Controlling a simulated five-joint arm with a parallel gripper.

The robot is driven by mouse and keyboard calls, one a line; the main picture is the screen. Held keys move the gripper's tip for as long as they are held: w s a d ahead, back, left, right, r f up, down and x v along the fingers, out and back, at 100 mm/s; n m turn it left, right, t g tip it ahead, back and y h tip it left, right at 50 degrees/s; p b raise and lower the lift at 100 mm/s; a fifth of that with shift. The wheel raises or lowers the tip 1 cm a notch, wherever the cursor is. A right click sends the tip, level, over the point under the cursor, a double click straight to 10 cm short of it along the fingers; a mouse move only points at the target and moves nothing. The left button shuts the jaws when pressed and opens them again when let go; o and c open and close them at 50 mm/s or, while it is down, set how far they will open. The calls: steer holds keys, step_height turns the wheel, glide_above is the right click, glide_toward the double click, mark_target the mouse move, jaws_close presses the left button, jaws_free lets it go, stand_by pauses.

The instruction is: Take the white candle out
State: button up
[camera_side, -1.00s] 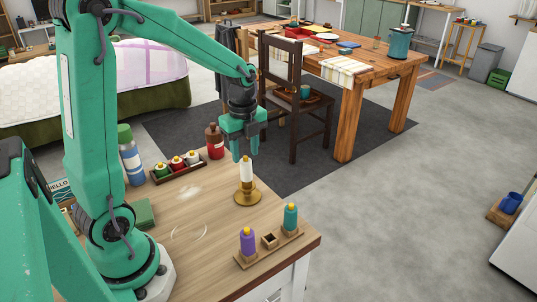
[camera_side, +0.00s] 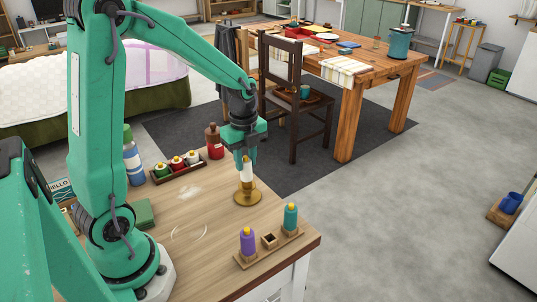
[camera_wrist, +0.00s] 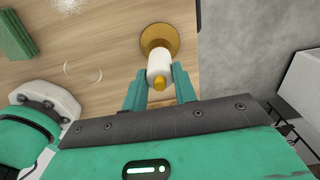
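The white candle (camera_side: 246,174) with a yellow tip stands upright in a round brass holder (camera_side: 247,197) near the table's far right edge. In the wrist view the candle (camera_wrist: 160,64) shows end-on, with its brass holder (camera_wrist: 172,33) behind it. My gripper (camera_side: 246,162) is just above the candle in the side view, its fingers low around the candle's top. In the wrist view my gripper (camera_wrist: 160,88) is open, one finger on each side of the candle's tip, with gaps between.
A wooden rack (camera_side: 252,262) with a purple bottle (camera_side: 248,241), a teal bottle (camera_side: 290,217) and an empty square hole stands at the front right. A dark tray (camera_side: 163,180) with small bottles, a red-brown bottle (camera_side: 214,143) and a green block (camera_side: 145,213) are to the left.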

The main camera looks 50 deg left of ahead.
steer(key=shift+r, duration=0.15)
steer(key=shift+r, duration=2.6)
